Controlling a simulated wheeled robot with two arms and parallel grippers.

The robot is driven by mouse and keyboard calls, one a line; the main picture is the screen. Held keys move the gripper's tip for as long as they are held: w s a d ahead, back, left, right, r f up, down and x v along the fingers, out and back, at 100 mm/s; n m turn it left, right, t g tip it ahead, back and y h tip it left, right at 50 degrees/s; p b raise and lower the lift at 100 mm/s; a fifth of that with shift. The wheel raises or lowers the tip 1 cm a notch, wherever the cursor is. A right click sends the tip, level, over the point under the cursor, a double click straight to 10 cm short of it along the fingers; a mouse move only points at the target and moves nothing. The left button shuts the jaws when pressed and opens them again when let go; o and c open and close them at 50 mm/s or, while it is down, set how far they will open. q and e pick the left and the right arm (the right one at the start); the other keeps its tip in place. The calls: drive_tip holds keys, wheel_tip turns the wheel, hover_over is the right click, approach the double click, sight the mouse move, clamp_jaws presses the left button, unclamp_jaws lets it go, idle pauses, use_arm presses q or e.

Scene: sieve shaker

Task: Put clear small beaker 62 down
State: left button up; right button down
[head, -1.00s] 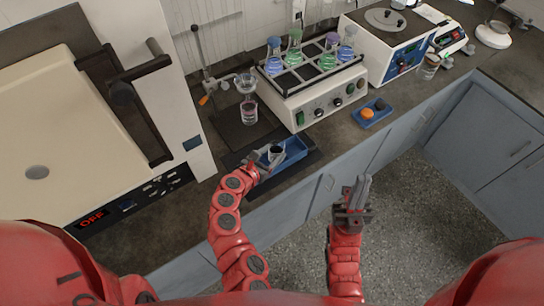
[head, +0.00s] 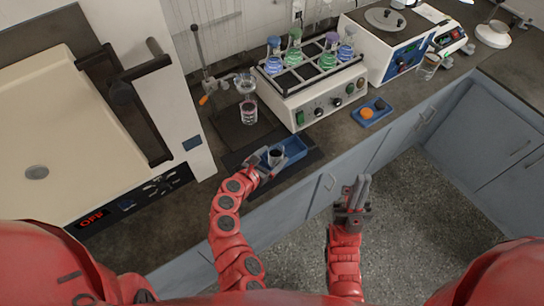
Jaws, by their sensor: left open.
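The clear small beaker (head: 276,157), with dark contents, stands upright at the left end of the blue tray (head: 295,150) on the counter. My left gripper (head: 270,164) is open at the beaker, its fingers close around the near left side. Part of the beaker's lower side is hidden by the fingers, so I cannot tell whether they touch it. My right gripper (head: 359,188) is empty above the floor, in front of the counter, with its fingers together.
A glass vessel with a funnel (head: 248,108) stands behind the tray on a dark mat. A white shaker (head: 318,95) holds several flasks. A small blue tray (head: 371,112) holds an orange and a dark item.

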use_arm(q)
drive_tip(key=shift+s+a+r, duration=0.1)
drive_tip(key=shift+s+a, duration=0.1)
drive_tip(key=b+v, duration=0.3)
drive_tip(key=v, duration=0.8)
drive_tip(key=shift+s, duration=0.2)
